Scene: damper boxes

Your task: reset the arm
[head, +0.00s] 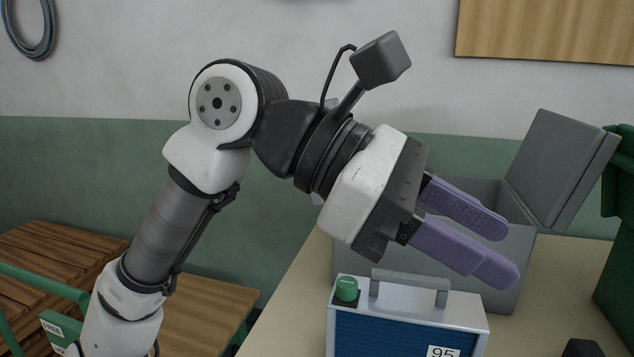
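Nothing shows between the fingers. The gripper is in front of a grey box with an open lid (563,160) and above a blue and silver box (405,335), apart from the latter as far as I can see. The blue and silver box has a green knob (346,288), a grey handle and a label reading 95. My gripper hides part of the grey box.
Both boxes stand on a beige table (557,277). A dark green container (617,240) is at the right edge, and a small black object (582,348) at the bottom right. Wooden slatted surfaces (60,250) are at the left. A cable coil (33,40) hangs on the wall.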

